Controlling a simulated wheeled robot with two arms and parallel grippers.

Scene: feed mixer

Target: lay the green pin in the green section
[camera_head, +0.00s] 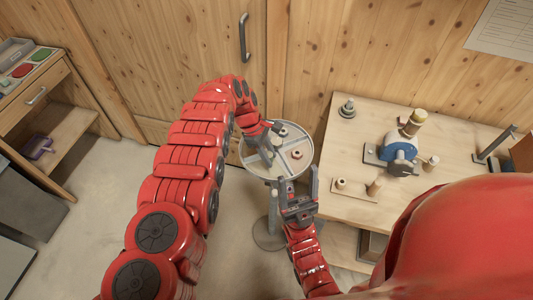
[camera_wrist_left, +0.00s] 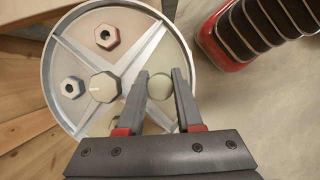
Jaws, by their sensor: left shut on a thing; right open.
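A round grey tray (camera_head: 303,163), split into sections by raised ribs, stands on a post in the head view; its rim also shows in the left wrist view (camera_wrist_left: 48,75). My left gripper (camera_wrist_left: 161,80) is over the tray and shut on the pale green pin (camera_wrist_left: 160,88), seen end-on as a round top. Whether the pin touches the tray floor I cannot tell. The section tints are faint, and I cannot surely tell the green one. Hex nuts (camera_wrist_left: 107,37) (camera_wrist_left: 72,87) lie in two sections around the hub (camera_wrist_left: 105,87). My right gripper (camera_head: 298,190) is open and empty at the tray's near side.
A wooden table (camera_head: 345,205) at right holds a blue machine (camera_head: 398,150), pegs and small round parts. A wooden cabinet (camera_head: 65,85) with red and green patches on top is at far left. A wooden wall (camera_head: 170,60) with a door handle stands behind the tray.

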